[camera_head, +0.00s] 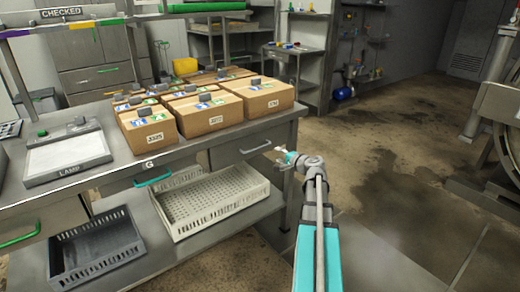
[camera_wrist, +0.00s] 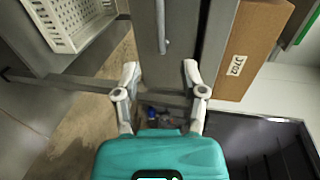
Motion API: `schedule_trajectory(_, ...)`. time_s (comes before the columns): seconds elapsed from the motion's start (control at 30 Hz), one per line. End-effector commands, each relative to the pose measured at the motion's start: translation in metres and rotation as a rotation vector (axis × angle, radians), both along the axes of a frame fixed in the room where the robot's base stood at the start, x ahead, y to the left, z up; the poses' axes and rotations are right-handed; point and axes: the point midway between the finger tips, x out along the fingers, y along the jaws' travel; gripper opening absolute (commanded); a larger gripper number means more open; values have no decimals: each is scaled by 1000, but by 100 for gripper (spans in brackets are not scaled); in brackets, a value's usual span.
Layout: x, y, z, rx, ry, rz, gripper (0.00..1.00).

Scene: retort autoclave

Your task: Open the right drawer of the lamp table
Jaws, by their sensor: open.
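The lamp table (camera_head: 118,168) is a grey metal bench with a lower shelf. Its right drawer (camera_head: 222,157) is a grey front under the tabletop and looks shut. Its handle (camera_head: 255,148) is a pale metal bar. In the wrist view the drawer front (camera_wrist: 182,35) fills the upper middle, with the handle (camera_wrist: 162,28) upright in the picture. My gripper (camera_head: 281,156) is just right of the handle, near the table's front right corner. In the wrist view my gripper (camera_wrist: 160,72) has its fingers spread, with nothing between them. The handle lies beyond the fingertips, apart from them.
Several cardboard boxes (camera_head: 215,116) stand on the tabletop. A lamp tray (camera_head: 66,153) is at left. A green handle (camera_head: 152,180) marks another drawer front. A white basket (camera_head: 208,200) and a dark crate (camera_head: 95,247) sit on the lower shelf. The floor at right is open.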

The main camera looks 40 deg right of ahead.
Motion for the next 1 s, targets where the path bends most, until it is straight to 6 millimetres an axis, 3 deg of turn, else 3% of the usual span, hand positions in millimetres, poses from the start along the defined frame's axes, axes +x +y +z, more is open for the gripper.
schedule_trajectory(0.27,29,-1,-7,-1,0,1,54)
schedule_trajectory(0.8,108,-1,-24,-1,1,2,54)
schedule_trajectory(1.0,125,-1,-27,-1,0,0,54)
